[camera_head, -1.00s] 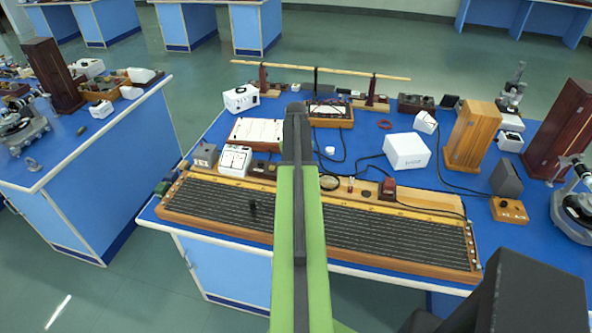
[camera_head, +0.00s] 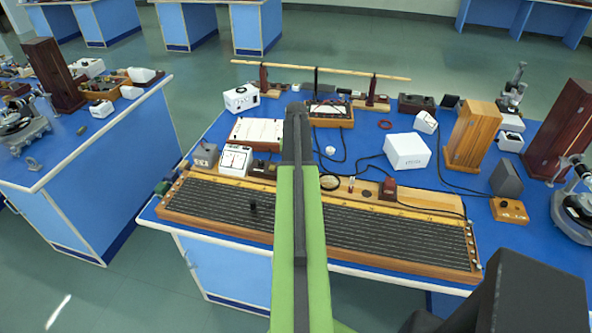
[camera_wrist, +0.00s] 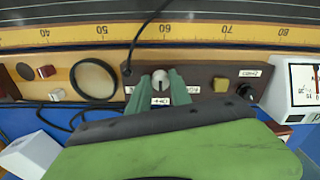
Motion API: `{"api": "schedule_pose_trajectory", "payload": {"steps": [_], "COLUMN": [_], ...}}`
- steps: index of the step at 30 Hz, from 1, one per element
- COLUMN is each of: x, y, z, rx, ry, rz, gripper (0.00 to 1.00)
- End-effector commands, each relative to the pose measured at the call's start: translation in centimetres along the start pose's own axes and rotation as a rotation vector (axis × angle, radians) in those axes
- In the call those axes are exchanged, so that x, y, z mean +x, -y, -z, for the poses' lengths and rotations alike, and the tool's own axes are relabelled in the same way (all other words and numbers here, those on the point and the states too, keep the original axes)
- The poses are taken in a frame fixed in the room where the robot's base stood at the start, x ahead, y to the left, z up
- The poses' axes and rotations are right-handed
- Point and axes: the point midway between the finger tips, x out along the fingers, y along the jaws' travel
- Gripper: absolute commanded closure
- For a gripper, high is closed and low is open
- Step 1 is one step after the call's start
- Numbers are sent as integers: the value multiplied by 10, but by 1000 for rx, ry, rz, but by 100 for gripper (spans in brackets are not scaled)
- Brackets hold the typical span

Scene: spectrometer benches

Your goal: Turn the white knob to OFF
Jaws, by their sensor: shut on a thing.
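The white knob (camera_wrist: 160,76) is on a dark brown panel (camera_wrist: 204,80) in the wrist view. My gripper (camera_wrist: 161,88) has its two green fingers on either side of the knob, shut on it. A dark line on the knob runs roughly up and down the picture. Small white labels sit by the knob, partly covered by the fingers; I cannot read them surely. In the head view my arm hides the knob and the fingertips.
A yellowish button (camera_wrist: 221,84) and a black knob (camera_wrist: 246,91) are on the same panel, right of my gripper. A white meter (camera_wrist: 297,86) stands at the right. A black cable (camera_wrist: 140,38) reaches the panel beside the knob. A black ring (camera_wrist: 94,78) lies left.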

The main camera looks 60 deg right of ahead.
Motion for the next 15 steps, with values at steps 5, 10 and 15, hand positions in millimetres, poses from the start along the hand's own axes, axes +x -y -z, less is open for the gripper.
{"api": "schedule_pose_trajectory", "payload": {"steps": [5, 10, 15], "x": [0, 0, 0], "y": [-2, -1, -1], "z": [2, 2, 1], "rx": [0, 0, -1], "ry": [-6, -5, -3], "rz": [-3, -2, -2], "gripper": [100, 54, 53]}}
